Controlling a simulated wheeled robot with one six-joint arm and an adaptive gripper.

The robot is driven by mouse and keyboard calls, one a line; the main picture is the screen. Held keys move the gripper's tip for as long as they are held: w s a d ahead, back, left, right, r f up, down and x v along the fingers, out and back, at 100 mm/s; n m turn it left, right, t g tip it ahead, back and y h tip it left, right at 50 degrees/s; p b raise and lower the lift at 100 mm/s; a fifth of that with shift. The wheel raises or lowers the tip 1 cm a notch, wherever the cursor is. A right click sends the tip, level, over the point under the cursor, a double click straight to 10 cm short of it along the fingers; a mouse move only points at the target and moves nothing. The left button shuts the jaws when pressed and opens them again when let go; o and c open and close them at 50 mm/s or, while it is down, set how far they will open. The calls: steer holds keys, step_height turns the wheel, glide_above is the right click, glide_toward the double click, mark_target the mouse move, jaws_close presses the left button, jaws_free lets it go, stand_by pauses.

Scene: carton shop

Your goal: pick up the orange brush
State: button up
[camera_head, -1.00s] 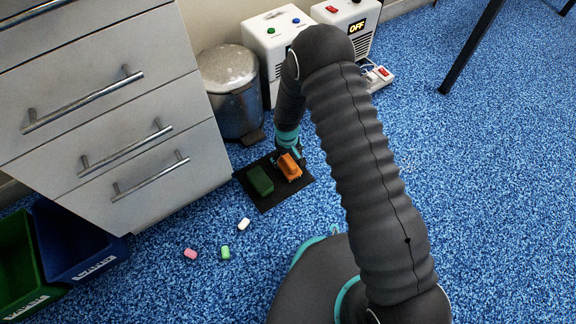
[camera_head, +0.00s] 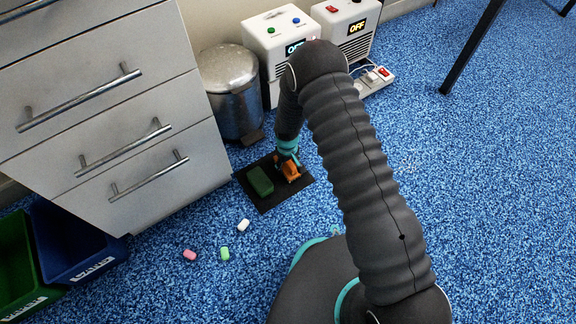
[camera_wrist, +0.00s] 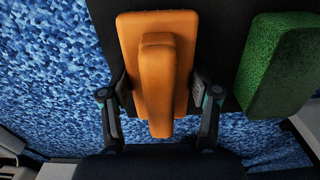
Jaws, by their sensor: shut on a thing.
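The orange brush (camera_head: 290,171) lies on a dark mat (camera_head: 270,206) on the blue floor, next to a green block-like thing (camera_head: 260,181). In the wrist view the brush (camera_wrist: 158,60) is an orange block with a raised orange handle along its middle. My gripper (camera_wrist: 160,97) has one finger against each long side of the brush and is shut on it. In the head view my gripper (camera_head: 288,160) comes down from above and partly hides the brush. The green thing (camera_wrist: 282,65) is to the right in the wrist view, apart from the fingers.
A drawer cabinet (camera_head: 110,110) stands at the left, with a green bin (camera_head: 22,262) and a blue bin (camera_head: 75,240) below. A metal pedal bin (camera_head: 232,95) and white boxes (camera_head: 278,45) are behind. Small pink, green and white pieces (camera_head: 243,225) lie on open floor.

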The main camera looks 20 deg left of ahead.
step_height(320, 180, up, 5)
steer(key=shift+d+f+p, duration=0.1)
steer(key=shift+p, duration=0.35)
steer(key=s+d+r, duration=0.2)
steer(key=s+d+r+p, duration=0.1)
steer(key=s+d+r, duration=0.1)
steer(key=s+d, duration=0.1)
steer(key=s+d+r, duration=0.2)
steer(key=s+d, duration=0.1)
steer(key=shift+d+r, duration=0.1)
steer(key=shift+d, duration=0.1)
